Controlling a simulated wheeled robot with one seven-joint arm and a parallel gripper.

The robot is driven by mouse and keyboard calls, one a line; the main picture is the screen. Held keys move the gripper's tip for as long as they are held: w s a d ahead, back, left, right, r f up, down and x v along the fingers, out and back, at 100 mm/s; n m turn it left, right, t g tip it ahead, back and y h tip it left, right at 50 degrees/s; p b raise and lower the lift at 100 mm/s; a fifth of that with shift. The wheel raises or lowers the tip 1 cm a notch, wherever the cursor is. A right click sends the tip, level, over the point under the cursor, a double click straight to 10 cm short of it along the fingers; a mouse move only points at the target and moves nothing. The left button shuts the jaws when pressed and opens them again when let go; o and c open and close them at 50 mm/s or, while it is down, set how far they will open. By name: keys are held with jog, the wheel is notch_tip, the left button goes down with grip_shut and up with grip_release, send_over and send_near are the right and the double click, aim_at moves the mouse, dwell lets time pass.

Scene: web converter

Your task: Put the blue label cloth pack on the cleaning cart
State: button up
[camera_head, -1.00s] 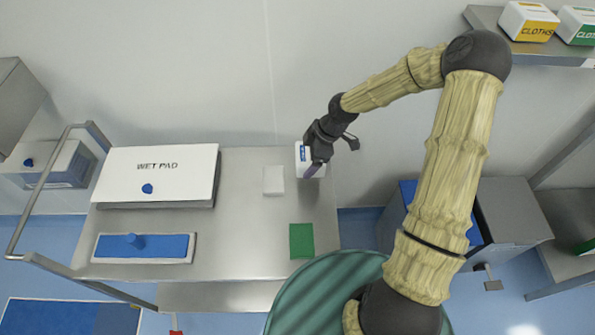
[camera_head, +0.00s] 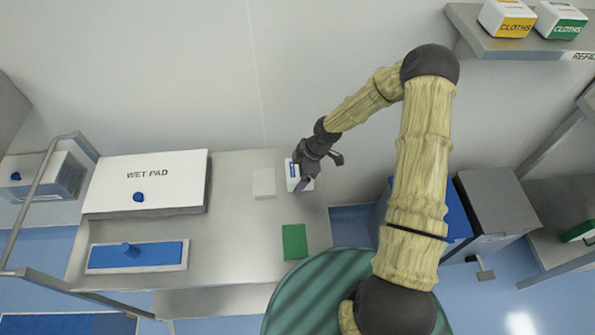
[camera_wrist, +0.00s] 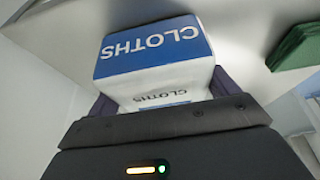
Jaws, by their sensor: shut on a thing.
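The blue label cloth pack (camera_wrist: 155,60) is a white box with a blue "CLOTHS" panel. My gripper (camera_head: 304,181) is shut on it, with a dark finger on each side of the pack in the wrist view. In the head view the pack (camera_head: 291,172) is at the back right end of the steel top of the cleaning cart (camera_head: 225,230). I cannot tell whether the pack touches the top or hangs just above it. The gripper hides part of the pack.
A white folded cloth (camera_head: 264,182) lies left of the pack, and a green cloth (camera_head: 294,242) lies in front. A WET PAD box (camera_head: 150,175) and a blue pad tray (camera_head: 138,254) fill the cart's left side. Yellow (camera_head: 507,20) and green (camera_head: 560,21) packs stand on a shelf.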

jog(key=o, duration=1)
jog(key=shift+f, duration=0.1)
jog(key=b+v, duration=0.1)
jog(key=v, duration=1.1)
jog(key=shift+s+d, duration=0.1)
jog(key=shift+s, duration=0.15)
jog(key=s+d+r+m+t+h, duration=0.2)
jog(key=s+d+r+m+h, duration=0.2)
jog(key=s+r+m, duration=0.9)
jog(key=s+d+m, duration=0.1)
jog(key=s+m, duration=0.1)
jog(key=m, duration=0.3)
jog(key=shift+s+d+t, duration=0.2)
jog(key=shift+s+t, duration=0.1)
jog(key=shift+s, duration=0.1)
